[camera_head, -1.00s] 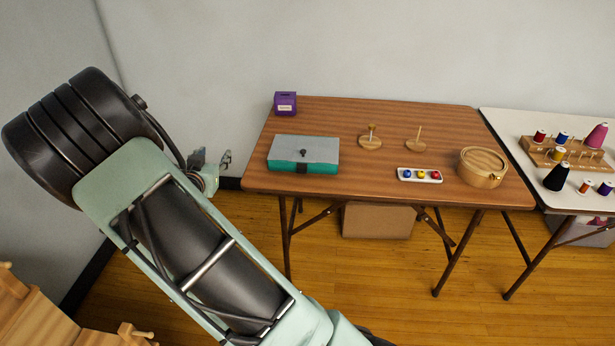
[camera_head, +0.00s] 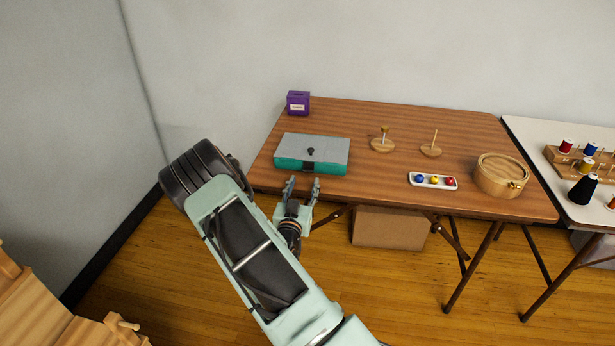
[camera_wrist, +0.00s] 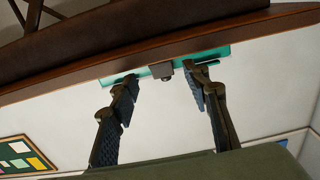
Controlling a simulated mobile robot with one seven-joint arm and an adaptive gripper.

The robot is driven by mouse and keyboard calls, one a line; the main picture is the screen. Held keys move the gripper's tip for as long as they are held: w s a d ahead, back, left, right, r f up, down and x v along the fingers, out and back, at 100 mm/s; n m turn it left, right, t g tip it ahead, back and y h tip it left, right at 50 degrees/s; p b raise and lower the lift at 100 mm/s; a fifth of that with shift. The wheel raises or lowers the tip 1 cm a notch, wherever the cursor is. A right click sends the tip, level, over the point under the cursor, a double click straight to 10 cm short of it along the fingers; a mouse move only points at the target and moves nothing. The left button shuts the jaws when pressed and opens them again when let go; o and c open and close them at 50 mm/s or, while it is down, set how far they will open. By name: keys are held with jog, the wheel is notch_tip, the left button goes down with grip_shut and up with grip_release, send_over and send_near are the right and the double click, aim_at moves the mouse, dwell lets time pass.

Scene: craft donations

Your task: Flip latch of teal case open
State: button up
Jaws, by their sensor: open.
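The teal case (camera_head: 292,163) with a grey lid lies closed on the left front part of the brown table (camera_head: 380,189). A dark latch (camera_head: 310,165) sits at the middle of its front side, and a dark knob (camera_head: 310,151) is on the lid. My gripper (camera_head: 302,181) is open and empty just in front of the table's front edge, close to the case's front. In the wrist view, the teal front (camera_wrist: 205,59) of the case shows above the table edge, and the latch (camera_wrist: 162,70) appears between the fingers of my gripper (camera_wrist: 163,82), beyond their tips.
A purple box (camera_head: 298,103) stands behind the case. Two wooden stands (camera_head: 382,145), a white tray (camera_head: 433,187) with coloured balls and a round wooden box (camera_head: 499,182) are to the right. A cardboard box (camera_head: 390,228) is under the table.

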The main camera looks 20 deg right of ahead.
aim_at(308, 171)
jog(key=x, duration=0.5)
jog(key=c, duration=1.2)
jog(key=shift+o, duration=0.2)
jog(key=shift+r, duration=0.1)
